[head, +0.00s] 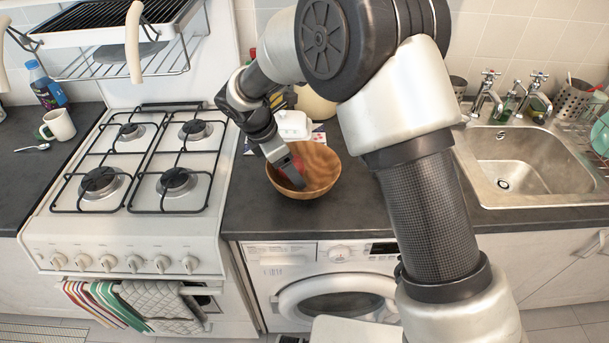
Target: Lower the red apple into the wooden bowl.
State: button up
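The wooden bowl (322,177) stands on the dark counter, between the stove and the sink, above the washer. My gripper (290,172) points down into the bowl from the upper left, its tip below the rim. The red apple (299,163) shows only as a small red patch inside the bowl, right against my gripper. Most of the apple is hidden behind the finger. I cannot tell whether the fingers grip it or stand apart around it, or whether it touches the bowl's bottom.
A white container (294,125) stands close behind the bowl, partly behind my arm. The gas stove (130,180) is to the left and the sink (520,165) to the right. The counter in front of the bowl (290,217) is clear up to its edge.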

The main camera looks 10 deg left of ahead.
jog(key=v, duration=1.7)
jog(key=s+d+r+m+y+p, duration=0.1)
jog(key=s+d+r+m, duration=0.1)
jog(key=d+r+m, duration=0.5)
jog(key=s+d+r+m+p, duration=0.2)
jog(key=d+r+m, duration=0.15)
jog(key=d, duration=0.75)
jog(key=s+d+m+t+y+p, duration=0.1)
jog(key=s+d+m+t+y, duration=0.1)
jog(key=s+d+m, duration=1.2)
jog(key=shift+s+d+r+p, duration=0.25)
jog(key=shift+d+r+p, duration=0.15)
jog(key=shift+d, duration=0.15)
jog(key=shift+m, duration=0.25)
